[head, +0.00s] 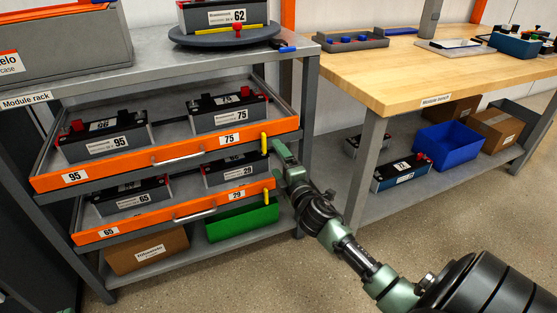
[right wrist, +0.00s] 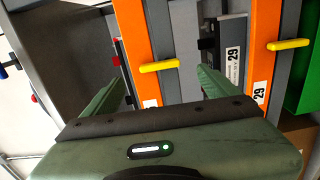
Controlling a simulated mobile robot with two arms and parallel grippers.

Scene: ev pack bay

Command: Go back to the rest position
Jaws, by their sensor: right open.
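My right gripper (head: 284,157) is at the right front corner of the module rack (head: 150,72), beside the ends of its two orange drawers. In the right wrist view its green fingers (right wrist: 160,85) are spread with nothing held. The upper drawer's yellow latch (head: 264,143) shows between and beyond the fingers in the wrist view (right wrist: 158,66). I cannot tell the exact gap. The lower drawer's yellow latch (right wrist: 288,44) lies to the right of the fingers there. My left gripper is in neither view.
The upper drawer (head: 190,149) holds modules 95 and 75; the lower drawer (head: 150,222) holds 65 and 29. A green bin (head: 240,223) and a cardboard box (head: 147,250) sit beneath. The wooden module bench (head: 400,75) stands right, with a blue bin (head: 448,146) below. Open floor lies in front.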

